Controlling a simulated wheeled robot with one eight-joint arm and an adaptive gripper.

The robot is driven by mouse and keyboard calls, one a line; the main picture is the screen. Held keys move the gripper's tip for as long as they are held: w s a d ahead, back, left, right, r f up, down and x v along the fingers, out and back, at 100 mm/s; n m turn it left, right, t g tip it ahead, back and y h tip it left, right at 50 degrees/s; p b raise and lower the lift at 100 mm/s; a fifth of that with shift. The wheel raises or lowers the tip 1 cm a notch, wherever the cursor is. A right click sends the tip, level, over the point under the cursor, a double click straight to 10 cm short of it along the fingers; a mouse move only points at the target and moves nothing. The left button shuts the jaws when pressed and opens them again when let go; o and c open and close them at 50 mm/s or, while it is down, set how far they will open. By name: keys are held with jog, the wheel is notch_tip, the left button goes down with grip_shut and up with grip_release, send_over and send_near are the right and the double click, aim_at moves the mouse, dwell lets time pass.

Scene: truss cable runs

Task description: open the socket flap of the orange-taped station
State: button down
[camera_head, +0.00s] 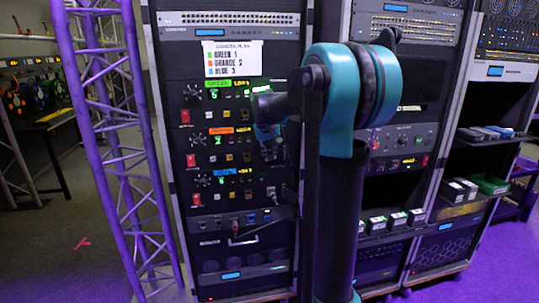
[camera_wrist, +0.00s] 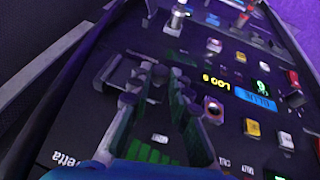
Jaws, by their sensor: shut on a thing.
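The orange-taped station (camera_head: 221,130) is the middle of three stacked rows on the rack in the head view, between the green row (camera_head: 216,83) and the blue row (camera_head: 223,172). My gripper (camera_head: 272,140) is at the right end of the orange row, and my arm hides part of the panel there. In the wrist view, my gripper (camera_wrist: 155,78) has both fingers against the dark panel, shut on a small dark part that looks like the socket flap. The fingers hide most of it, and I cannot tell how far it is open. The orange tape does not show in the wrist view.
A colour plan card (camera_head: 233,58) hangs above the stations. Below them is a panel with plugs and a handle (camera_head: 243,240). A purple truss (camera_head: 110,140) stands left of the rack. Shelves with small boxes (camera_head: 460,190) are at right. The blue tape (camera_wrist: 255,98) shows in the wrist view.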

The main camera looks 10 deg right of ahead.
jog(key=s+d+n+y, duration=0.4)
jog(key=d+n, duration=0.1)
jog(key=n, duration=0.6)
jog(key=shift+s+d+n+g+y, duration=0.25)
jog(key=shift+d+n+g+y, duration=0.05)
jog(key=shift+n+y, duration=0.1)
dwell(0.5)
jog(key=c, duration=1.4)
grip_release()
jog(key=shift+r, duration=0.1)
jog(key=v, duration=1.2)
jog(key=shift+d, duration=0.1)
